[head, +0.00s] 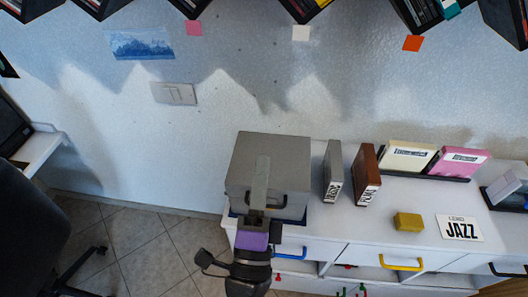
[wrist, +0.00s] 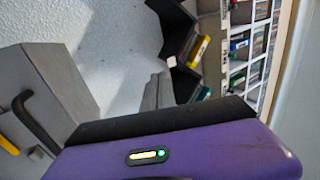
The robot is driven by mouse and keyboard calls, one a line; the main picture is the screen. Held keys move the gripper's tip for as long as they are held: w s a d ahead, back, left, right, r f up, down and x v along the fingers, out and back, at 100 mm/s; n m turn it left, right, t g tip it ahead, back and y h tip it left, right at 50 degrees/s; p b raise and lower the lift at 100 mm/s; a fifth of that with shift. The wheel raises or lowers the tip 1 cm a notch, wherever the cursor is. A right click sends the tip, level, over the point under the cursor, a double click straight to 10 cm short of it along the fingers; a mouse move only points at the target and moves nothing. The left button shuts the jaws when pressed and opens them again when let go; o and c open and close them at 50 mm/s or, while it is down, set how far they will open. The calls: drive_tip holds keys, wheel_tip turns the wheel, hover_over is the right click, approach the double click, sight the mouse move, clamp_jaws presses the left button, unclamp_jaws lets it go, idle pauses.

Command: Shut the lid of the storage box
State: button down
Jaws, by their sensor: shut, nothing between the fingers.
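The grey storage box (head: 289,205) stands at the left end of the white cabinet, with a dark handle on its front. The handle also shows on the box in the wrist view (wrist: 38,122). Its grey lid (head: 290,152) lies over the top, and I see no clear gap under it. My gripper (head: 263,160) is shut and empty, its fingers in front of or over the lid's middle. They hide part of the lid and front. I cannot tell whether they touch it. The fingers also show in the wrist view (wrist: 157,92).
A grey case (head: 333,172) and a brown case (head: 364,176) stand right of the box. A yellow block (head: 408,222) and a JAZZ card (head: 460,229) lie farther right. Cream (head: 407,157) and pink (head: 459,162) cases lean behind. A dark chair (head: 35,225) is at left.

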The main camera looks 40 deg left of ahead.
drive_tip(key=shift+s+d+f, duration=0.1)
drive_tip(key=shift+s+d, duration=0.35)
drive_tip(key=shift+s, duration=0.2)
drive_tip(key=shift+s+d+f, duration=0.1)
drive_tip(key=shift+s+d, duration=0.3)
drive_tip(key=shift+s, duration=0.25)
drive_tip(key=s+d+f+n+h, duration=0.2)
drive_tip(key=d+n, duration=0.2)
drive_tip(key=d, duration=0.4)
drive_tip(key=s+d+f+n+g+h, duration=0.1)
drive_tip(key=s+d+f+n+h, duration=0.15)
drive_tip(key=d, duration=0.55)
drive_tip(key=s+d+f+n+h, duration=0.1)
drive_tip(key=s+d+f+n, duration=0.1)
drive_tip(key=d+n, duration=0.5)
drive_tip(key=s+d+f+m+g+h, duration=0.1)
drive_tip(key=s+d+f+g+h, duration=0.1)
drive_tip(key=s+d, duration=0.4)
drive_tip(key=s+d+f+m+g+h, duration=0.1)
drive_tip(key=s+d+f+h, duration=0.2)
drive_tip(key=s+d, duration=0.3)
drive_tip(key=d+h, duration=0.1)
drive_tip(key=d, duration=0.3)
drive_tip(key=shift+d+g+h, duration=0.15)
drive_tip(key=shift+g+h, duration=0.2)
drive_tip(key=shift+g, duration=0.05)
